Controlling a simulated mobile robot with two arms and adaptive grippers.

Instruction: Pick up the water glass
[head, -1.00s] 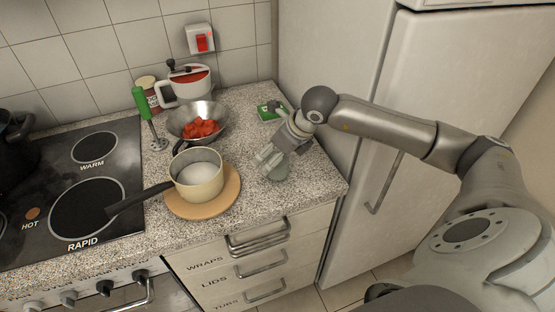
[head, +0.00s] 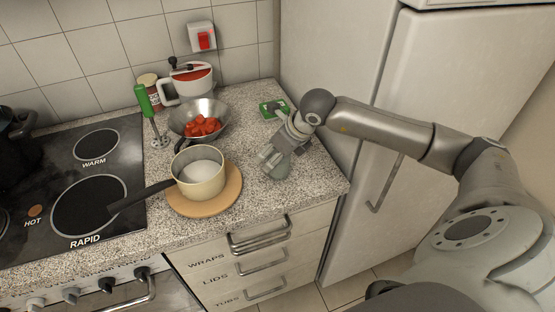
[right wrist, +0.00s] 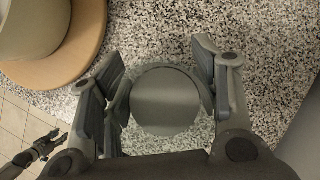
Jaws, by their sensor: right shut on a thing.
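The water glass (head: 281,172) is a greyish clear vessel on the speckled counter, near its front right part. My right gripper (head: 274,160) reaches down around it and partly hides it. In the right wrist view the round top of the glass (right wrist: 166,100) sits between the two fingers. My right gripper (right wrist: 163,92) is shut on the glass, with fingers at its left and right sides. I cannot tell any gap between glass and counter. What looks like my left gripper (right wrist: 48,146) shows small and dark at the lower left of the right wrist view; its jaws are unclear.
A cream saucepan (head: 198,182) stands on a round wooden board (head: 228,197), left of the glass. A metal bowl (head: 211,109) with red pieces, a white pot (head: 195,78), a green hand blender (head: 145,101) and a green box (head: 270,111) stand behind. The fridge (head: 325,60) is at right.

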